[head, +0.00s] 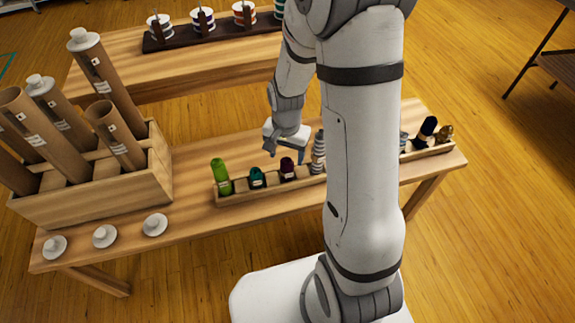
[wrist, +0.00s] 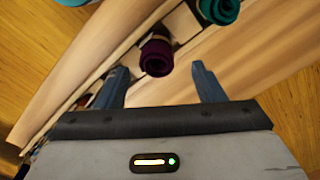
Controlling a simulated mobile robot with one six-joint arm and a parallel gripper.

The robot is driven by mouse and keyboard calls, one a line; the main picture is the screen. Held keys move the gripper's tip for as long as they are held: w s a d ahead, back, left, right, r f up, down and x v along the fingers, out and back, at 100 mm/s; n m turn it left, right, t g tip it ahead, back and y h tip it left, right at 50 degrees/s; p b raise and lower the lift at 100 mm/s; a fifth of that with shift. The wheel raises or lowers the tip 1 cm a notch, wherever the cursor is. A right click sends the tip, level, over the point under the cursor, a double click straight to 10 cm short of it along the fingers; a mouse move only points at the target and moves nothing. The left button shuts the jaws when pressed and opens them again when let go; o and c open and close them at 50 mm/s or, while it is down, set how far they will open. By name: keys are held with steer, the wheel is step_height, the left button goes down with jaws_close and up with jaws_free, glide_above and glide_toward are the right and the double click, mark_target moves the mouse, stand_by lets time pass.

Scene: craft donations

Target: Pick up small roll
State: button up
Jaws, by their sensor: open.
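Several small rolls stand in a row in a long wooden tray (head: 240,194) on the table. They include a green roll (head: 221,176), a teal roll (head: 257,178), a dark purple roll (head: 287,168) and a grey roll (head: 318,152). A dark roll (head: 427,130) and a brown roll (head: 445,134) stand at the right end. My gripper (wrist: 157,86) is open and empty above the tray. In the wrist view the purple roll (wrist: 156,56) lies just beyond the fingertips, roughly between them. The teal roll (wrist: 219,10) is beyond the right finger. My arm hides part of the tray in the head view.
A wooden crate (head: 100,188) with several tall cardboard tubes (head: 60,130) stands at the left. White caps (head: 104,236) lie along the table's front left edge. A rear table (head: 180,62) carries a dark rack of spools (head: 203,20).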

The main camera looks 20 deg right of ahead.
mark_target(287, 167)
steer(key=f, duration=0.2)
steer(key=f+b, duration=0.1)
steer(key=f, duration=0.1)
steer(key=f+b, duration=0.1)
steer(key=f, duration=0.1)
steer(key=shift+s, duration=0.3)
steer(key=shift+r, duration=0.15)
steer(key=c, duration=1)
